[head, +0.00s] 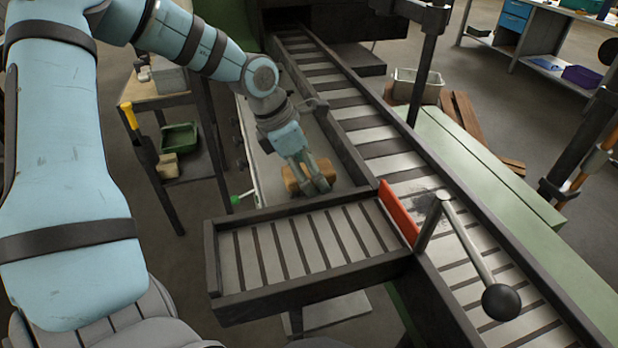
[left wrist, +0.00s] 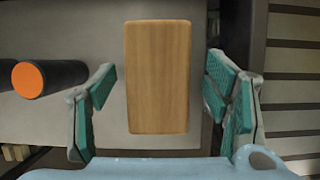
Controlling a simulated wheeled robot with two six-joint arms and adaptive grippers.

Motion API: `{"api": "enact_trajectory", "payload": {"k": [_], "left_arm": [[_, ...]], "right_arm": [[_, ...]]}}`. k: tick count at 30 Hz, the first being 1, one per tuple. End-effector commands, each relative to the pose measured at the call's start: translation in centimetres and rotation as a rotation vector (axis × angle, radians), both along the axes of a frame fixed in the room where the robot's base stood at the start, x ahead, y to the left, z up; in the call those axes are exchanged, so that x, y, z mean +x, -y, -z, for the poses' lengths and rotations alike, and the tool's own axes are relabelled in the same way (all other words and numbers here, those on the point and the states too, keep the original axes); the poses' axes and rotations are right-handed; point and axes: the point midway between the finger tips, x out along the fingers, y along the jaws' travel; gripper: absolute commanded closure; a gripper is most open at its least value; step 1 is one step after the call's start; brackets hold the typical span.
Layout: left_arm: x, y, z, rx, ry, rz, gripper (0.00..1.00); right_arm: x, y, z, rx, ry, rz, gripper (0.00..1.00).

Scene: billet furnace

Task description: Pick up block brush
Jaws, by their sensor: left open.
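The block brush shows as a brown wooden block (head: 294,181) on a grey metal surface between the side rail and the roller conveyor. In the left wrist view its plain wooden top (left wrist: 158,75) lies lengthwise between my fingers; any bristles are hidden. My left gripper (head: 312,183) is over the block, partly covering it. In the left wrist view my left gripper (left wrist: 160,105) is open, with one teal-padded finger on each side of the block and a gap to each. My right gripper is not in view.
A dark cylinder with an orange end (left wrist: 42,78) lies left of the block. A slatted side tray (head: 300,245) is in front, and the long roller conveyor (head: 375,135) runs to the right. A red plate (head: 398,213) and a ball-ended lever (head: 470,245) stand there.

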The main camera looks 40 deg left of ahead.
Motion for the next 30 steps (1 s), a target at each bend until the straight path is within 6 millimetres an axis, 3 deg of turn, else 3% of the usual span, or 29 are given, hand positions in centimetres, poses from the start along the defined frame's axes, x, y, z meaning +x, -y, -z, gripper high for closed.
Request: {"api": "enact_trajectory", "payload": {"k": [24, 30], "left_arm": [[0.0, -0.03, 0.41, 0.0, 0.001, 0.0, 0.3], [-0.01, -0.03, 0.42, 0.0, 0.0, -0.001, 0.6]], "right_arm": [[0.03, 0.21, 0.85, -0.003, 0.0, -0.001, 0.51], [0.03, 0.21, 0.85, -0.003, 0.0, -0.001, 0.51]]}}
